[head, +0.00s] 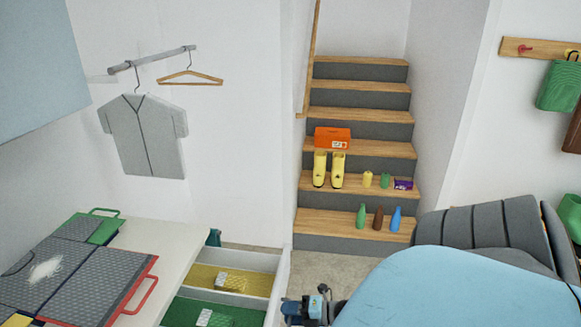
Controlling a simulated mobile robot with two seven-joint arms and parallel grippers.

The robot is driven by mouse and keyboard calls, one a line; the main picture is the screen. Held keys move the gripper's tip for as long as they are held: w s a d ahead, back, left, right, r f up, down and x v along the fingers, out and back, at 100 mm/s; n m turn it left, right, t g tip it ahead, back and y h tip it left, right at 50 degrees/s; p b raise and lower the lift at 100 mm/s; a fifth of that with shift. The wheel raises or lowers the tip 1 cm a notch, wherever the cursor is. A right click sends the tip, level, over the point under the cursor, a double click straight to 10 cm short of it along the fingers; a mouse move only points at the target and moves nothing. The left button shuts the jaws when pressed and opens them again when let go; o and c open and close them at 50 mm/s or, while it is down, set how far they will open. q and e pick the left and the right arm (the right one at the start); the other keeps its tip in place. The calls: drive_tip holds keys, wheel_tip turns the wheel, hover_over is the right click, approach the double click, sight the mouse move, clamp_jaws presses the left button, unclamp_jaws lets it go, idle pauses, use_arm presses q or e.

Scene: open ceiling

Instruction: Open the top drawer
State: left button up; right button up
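A white drawer (252,258) stands pulled out from under the white worktop (155,243) at the bottom of the head view. Its front panel is on the right side, and a divider splits the inside. A yellow item (203,277) and a green item (185,309) lie in it, each with a small whitish piece on top. My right gripper (318,305) is at the bottom centre, just right of the drawer front. I cannot tell whether it touches the front or whether its fingers are open. The drawer's near end is cut off. My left gripper is not in view.
Grey and green folded items with red and green handles (103,277) lie on the worktop. Stairs (350,222) with boots and bottles rise behind. Some floor (325,268) is clear.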

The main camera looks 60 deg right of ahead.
drive_tip(key=v, duration=1.3)
drive_tip(key=shift+s+d+b, duration=0.25)
drive_tip(key=shift+s+b, duration=0.1)
drive_tip(key=shift+b, duration=0.1)
